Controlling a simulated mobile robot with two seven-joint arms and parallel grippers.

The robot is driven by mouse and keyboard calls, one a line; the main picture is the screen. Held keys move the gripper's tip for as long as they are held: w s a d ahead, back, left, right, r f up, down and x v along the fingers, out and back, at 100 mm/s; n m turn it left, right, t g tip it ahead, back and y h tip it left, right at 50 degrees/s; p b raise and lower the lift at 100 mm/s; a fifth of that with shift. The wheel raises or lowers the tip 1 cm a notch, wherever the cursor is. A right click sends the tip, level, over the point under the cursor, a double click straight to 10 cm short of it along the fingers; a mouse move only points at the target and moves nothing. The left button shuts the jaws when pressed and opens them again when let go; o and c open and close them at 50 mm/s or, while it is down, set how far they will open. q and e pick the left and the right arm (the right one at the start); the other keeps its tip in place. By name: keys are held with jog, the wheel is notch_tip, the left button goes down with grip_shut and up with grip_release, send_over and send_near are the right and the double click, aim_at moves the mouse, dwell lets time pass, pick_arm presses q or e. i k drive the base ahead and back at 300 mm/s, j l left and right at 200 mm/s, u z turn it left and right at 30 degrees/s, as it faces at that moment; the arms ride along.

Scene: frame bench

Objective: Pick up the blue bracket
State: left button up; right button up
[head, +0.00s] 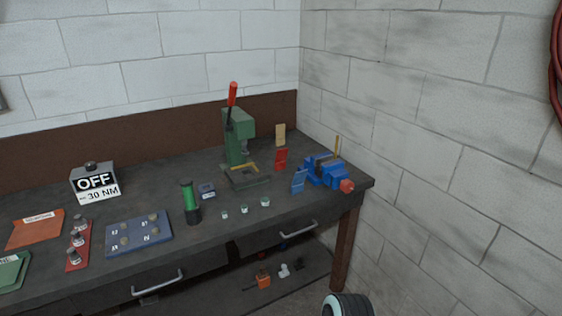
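The blue bracket (298,181) appears as a small light-blue upright piece near the right end of the bench. It stands just left of the blue vise (327,171), close to it; I cannot tell whether they touch. A red piece (281,159) of similar shape stands behind it, and a tan one (280,134) stands farther back. Neither of my grippers is in view.
A green press (239,140) with a red lever stands left of the brackets. Several small pale-topped items, a green-and-black cylinder (190,202) and a blue board (139,233) lie farther left. A wall closes the right side.

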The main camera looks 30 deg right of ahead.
aim_at(299, 189)
jog(key=i+l, duration=0.5)
jog(key=i+l+z, duration=0.25)
jog(key=z, duration=0.15)
jog(key=i+l+z, duration=0.1)
jog(key=i+z, duration=0.3)
